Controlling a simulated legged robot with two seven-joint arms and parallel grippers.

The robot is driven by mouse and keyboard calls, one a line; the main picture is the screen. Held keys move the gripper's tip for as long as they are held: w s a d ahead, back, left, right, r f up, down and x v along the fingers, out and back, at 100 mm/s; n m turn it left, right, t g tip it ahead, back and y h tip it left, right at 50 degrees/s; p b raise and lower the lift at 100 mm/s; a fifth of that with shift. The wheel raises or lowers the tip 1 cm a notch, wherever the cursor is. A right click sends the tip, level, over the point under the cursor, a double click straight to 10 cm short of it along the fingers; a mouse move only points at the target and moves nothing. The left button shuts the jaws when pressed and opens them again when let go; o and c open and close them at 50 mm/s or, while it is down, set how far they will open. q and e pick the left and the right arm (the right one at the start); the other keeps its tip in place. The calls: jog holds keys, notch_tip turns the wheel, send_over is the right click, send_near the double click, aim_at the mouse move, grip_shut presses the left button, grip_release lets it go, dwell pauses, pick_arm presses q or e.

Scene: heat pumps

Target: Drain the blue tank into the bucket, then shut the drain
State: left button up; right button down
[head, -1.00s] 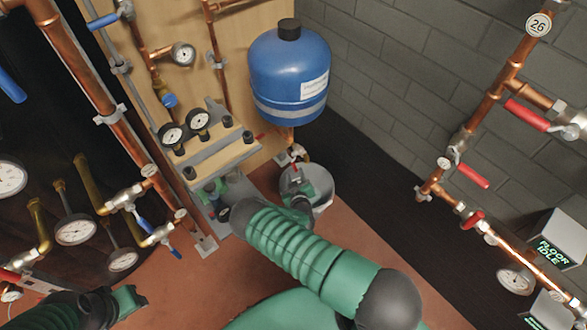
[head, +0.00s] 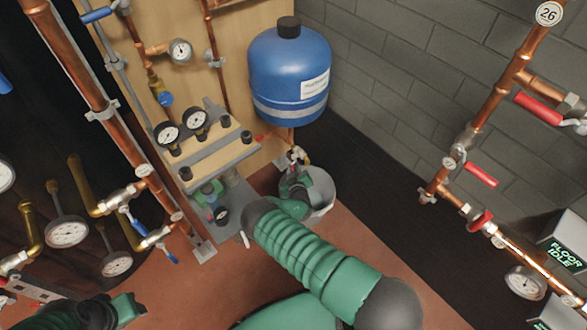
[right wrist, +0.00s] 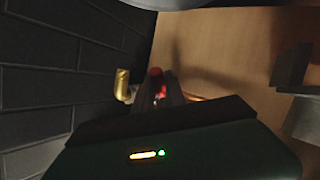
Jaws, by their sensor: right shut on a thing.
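The blue tank (head: 289,75) with a black cap hangs by the wooden board in the head view. Below it is its drain fitting (head: 302,157), with the bucket (head: 320,200), pale and round, on the floor beneath. My right gripper (head: 294,170) is over the bucket at the fitting, partly hidden by my arm. In the right wrist view its fingers (right wrist: 160,90) are shut on a red handle (right wrist: 155,72), beside a brass fitting (right wrist: 122,84). Whether water flows is not visible. My left gripper (head: 130,306) is low at the left, away from the tank; its jaws are unclear.
A shelf with gauges (head: 215,150) stands left of the tank. Copper pipes with gauges and valves (head: 140,180) fill the left. More copper pipe with red-handled valves (head: 482,175) runs along the grey block wall at right.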

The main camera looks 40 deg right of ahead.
jog(key=shift+f, duration=0.15)
jog(key=shift+w+f+t+b, duration=0.1)
jog(key=shift+f+t+b, duration=0.15)
jog(key=shift+b, duration=0.5)
jog(key=m+t+h+b, duration=0.1)
jog(key=t+b, duration=0.1)
jog(key=b, duration=0.2)
jog(key=w+m+t+h+b, duration=0.1)
jog(key=m+t+b, duration=0.1)
jog(key=b, duration=0.3)
jog(key=w+m+t+h+b, duration=0.1)
jog(key=m+t+b, duration=0.1)
jog(key=b, duration=0.3)
jog(key=shift+w+a+f+t+h, duration=0.2)
jog(key=shift+f+t+h, duration=0.05)
jog(key=shift+f+h, duration=0.15)
jog(key=c, duration=1.4)
grip_release()
jog(key=shift+r, duration=0.15)
